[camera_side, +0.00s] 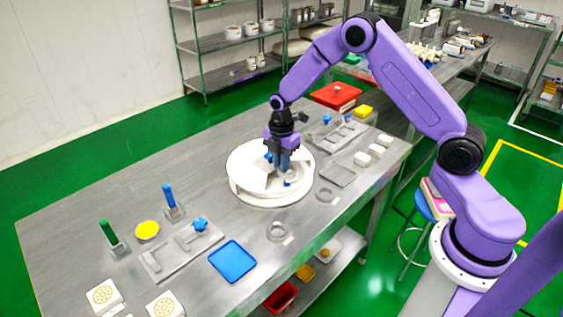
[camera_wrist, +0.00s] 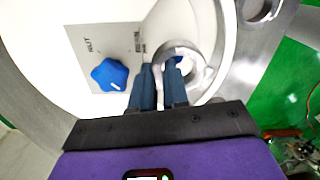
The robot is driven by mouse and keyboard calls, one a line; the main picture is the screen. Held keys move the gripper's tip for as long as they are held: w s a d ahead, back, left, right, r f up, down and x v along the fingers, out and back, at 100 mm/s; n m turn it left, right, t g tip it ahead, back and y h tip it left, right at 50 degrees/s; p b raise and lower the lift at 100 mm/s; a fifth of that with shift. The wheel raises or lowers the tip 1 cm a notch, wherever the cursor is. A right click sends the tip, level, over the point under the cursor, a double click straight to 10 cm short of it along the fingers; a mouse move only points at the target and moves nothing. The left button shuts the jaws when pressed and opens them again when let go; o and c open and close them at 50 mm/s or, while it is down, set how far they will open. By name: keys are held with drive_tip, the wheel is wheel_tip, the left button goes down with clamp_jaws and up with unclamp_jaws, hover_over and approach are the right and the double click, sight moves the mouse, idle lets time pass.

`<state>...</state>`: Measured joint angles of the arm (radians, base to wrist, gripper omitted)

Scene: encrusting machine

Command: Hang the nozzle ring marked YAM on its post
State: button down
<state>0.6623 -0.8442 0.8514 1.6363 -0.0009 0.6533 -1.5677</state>
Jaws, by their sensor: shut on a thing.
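My gripper (camera_side: 283,170) is over the round white machine (camera_side: 240,192) in the middle of the table. In the wrist view its two blue fingers (camera_wrist: 160,78) are shut on the wall of a pale grey nozzle ring (camera_wrist: 206,74), one finger outside it and one inside. The ring also shows in the side view (camera_side: 292,175), low over the machine. Something blue shows inside the ring; I cannot tell whether it is a post or fingertip. No YAM mark is readable on the ring. The post itself is not clearly visible.
A panel with a blue knob (camera_wrist: 110,74) lies left of my fingers. Other grey rings lie on the table, one at the front (camera_side: 277,232) and one farther right (camera_side: 325,195). A blue tray (camera_side: 232,262) and upright blue (camera_side: 168,195) and green (camera_side: 107,232) handles stand left.

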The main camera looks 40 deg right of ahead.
drive_tip(key=shift+f, duration=0.95)
idle(0.6)
